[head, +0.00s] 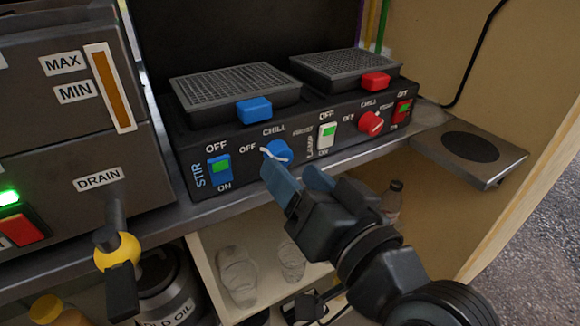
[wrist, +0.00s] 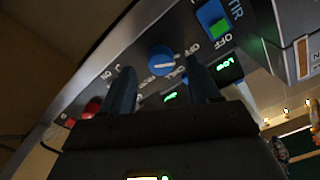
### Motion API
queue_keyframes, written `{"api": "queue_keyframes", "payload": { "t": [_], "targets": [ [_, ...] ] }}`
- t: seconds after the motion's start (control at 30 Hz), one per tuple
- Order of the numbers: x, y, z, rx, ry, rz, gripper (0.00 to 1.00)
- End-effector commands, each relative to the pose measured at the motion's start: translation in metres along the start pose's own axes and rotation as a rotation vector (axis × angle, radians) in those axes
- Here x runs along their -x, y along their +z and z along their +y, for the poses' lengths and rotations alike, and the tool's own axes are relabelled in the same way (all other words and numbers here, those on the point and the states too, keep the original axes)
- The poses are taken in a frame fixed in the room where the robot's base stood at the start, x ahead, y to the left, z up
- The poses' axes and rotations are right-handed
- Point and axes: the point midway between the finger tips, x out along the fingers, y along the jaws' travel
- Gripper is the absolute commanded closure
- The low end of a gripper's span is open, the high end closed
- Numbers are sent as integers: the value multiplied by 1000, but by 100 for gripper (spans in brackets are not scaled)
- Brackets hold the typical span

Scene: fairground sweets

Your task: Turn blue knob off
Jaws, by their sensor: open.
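The blue knob (head: 277,152) is on the front of the black control panel, between the blue stir switch and the lamp switch. OFF is printed to its left, CHILL above it and another label to its right. A white mark shows on the knob, but I cannot tell exactly which label it points to. My gripper (head: 290,174) is open in front of the knob, its left finger overlapping the knob's lower edge in the head view. In the wrist view, the knob (wrist: 161,60) appears between the two open fingers (wrist: 162,72); I cannot tell whether they touch it.
The blue stir switch (head: 219,170) is left of the knob; the lamp switch (head: 327,136) and red knob (head: 370,123) are right. A grey machine with a yellow drain valve (head: 116,252) stands at left. Below the counter is an open shelf (head: 215,262).

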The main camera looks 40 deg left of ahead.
Motion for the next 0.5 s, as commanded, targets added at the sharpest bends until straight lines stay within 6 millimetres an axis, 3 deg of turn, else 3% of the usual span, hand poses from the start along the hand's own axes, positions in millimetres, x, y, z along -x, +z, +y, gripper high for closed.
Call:
{"api": "queue_keyframes", "payload": {
  "t": [0.23, 0.5],
  "targets": [
    [40, 0, 1, -2, 2, 1, 39],
    [53, 0, 0, 1, 0, -1, 39]
  ]
}}
